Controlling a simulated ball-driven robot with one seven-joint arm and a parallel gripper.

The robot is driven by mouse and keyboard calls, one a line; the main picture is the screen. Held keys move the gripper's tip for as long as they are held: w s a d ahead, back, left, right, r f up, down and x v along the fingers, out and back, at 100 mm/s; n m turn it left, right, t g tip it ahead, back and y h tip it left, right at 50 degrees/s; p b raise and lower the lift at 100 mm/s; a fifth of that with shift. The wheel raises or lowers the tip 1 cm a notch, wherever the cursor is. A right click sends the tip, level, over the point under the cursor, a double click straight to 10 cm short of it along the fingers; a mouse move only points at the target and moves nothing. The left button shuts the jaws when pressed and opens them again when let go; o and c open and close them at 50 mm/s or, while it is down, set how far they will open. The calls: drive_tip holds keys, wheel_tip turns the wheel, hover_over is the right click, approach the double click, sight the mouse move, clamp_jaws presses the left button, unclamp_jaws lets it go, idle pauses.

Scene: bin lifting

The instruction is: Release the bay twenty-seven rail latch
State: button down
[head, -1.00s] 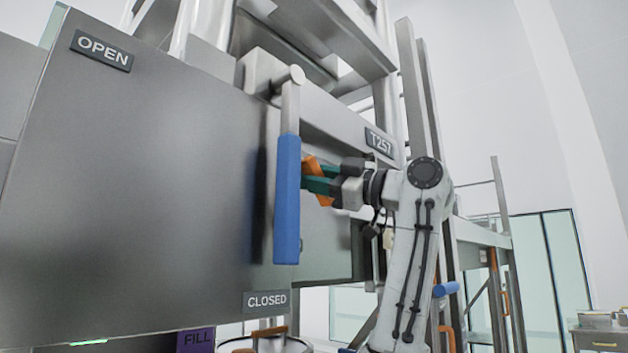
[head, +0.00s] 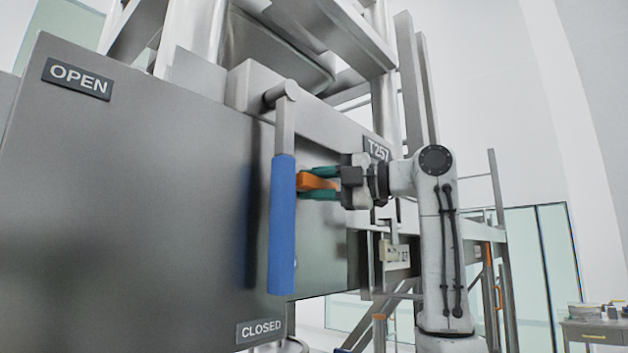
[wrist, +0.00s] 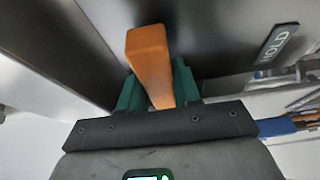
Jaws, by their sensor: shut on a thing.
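An orange handle (head: 317,182), which looks like the latch, is between the green fingers of my gripper (head: 304,183). The gripper is shut on it, just right of the blue lever grip in the head view. In the wrist view the orange handle (wrist: 150,62) stands out beyond the fingers (wrist: 157,88). A plate reading "HOLD" (wrist: 279,44) is to its right. A plate reading "T257" (head: 377,148) is above my wrist in the head view.
A long lever with a blue grip (head: 282,225) hangs straight down in front of a large grey panel (head: 130,200), close to my gripper. The panel bears plates reading "OPEN" (head: 77,79) and "CLOSED" (head: 261,331). Metal framing (head: 390,95) rises behind.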

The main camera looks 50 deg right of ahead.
drive_tip(key=shift+a+f+n, duration=0.1)
drive_tip(key=shift+n, duration=0.3)
drive_tip(key=c, duration=0.9)
unclamp_jaws()
drive_tip(key=b+v, duration=0.2)
drive_tip(key=v, duration=0.8)
drive_tip(key=shift+s+r, duration=0.25)
drive_tip(key=shift+s, duration=0.15)
drive_tip(key=shift+d, duration=0.2)
